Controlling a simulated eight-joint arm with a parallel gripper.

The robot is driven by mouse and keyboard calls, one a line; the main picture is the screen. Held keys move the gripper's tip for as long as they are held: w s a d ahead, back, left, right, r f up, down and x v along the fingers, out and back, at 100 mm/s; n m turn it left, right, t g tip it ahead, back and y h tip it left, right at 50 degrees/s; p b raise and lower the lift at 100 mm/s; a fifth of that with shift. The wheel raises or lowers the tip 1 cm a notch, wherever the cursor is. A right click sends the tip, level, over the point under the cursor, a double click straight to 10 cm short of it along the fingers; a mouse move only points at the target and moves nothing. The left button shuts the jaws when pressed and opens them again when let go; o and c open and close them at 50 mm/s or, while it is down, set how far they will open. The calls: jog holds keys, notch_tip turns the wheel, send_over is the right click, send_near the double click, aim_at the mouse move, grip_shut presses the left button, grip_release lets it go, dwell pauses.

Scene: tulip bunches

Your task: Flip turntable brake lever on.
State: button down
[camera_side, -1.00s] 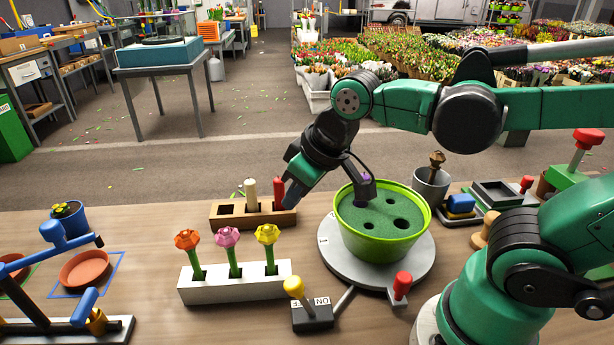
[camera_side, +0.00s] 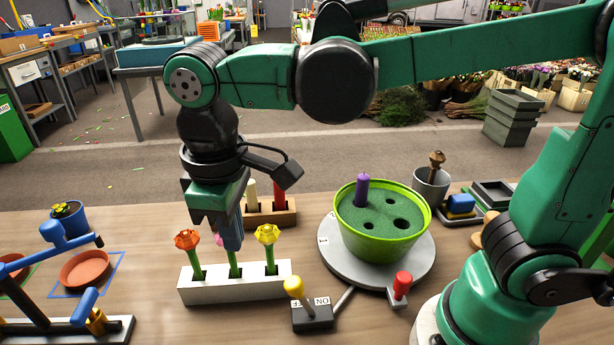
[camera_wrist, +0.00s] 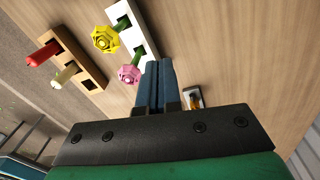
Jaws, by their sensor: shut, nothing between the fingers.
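The brake lever is a yellow-knobbed lever (camera_side: 294,286) on a dark box (camera_side: 313,316) marked ON and OFF, in front of the turntable. It leans left, toward the OFF side. The grey turntable (camera_side: 335,266) carries a green pot (camera_side: 385,243) with a purple peg (camera_side: 362,188) in one hole. My gripper (camera_side: 231,238) is shut and empty, fingers pointing down, just behind the pink flower and well to the left of the lever. In the wrist view my gripper's fingers (camera_wrist: 155,72) are together beside the pink flower (camera_wrist: 128,74).
A white rack (camera_side: 235,289) holds orange (camera_side: 187,239), pink and yellow (camera_side: 267,233) flowers, left of the lever. A wooden block (camera_side: 280,217) with white and red pegs stands behind it. A red knob (camera_side: 403,284) stands at the turntable's front right. Bare table lies before the rack.

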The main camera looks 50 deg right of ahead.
aim_at(301, 301)
jog(key=f, duration=0.9)
jog(key=shift+w+d+f, duration=0.15)
jog(key=shift+w+d, duration=0.1)
jog(key=shift+s+d+f, duration=0.2)
jog(key=shift+s+d+r, duration=0.3)
jog(key=shift+s+d, duration=0.15)
jog(key=shift+s, duration=0.3)
jog(key=shift+s+d+r, duration=0.3)
jog(key=shift+s+d, duration=0.1)
jog(key=shift+s, duration=0.3)
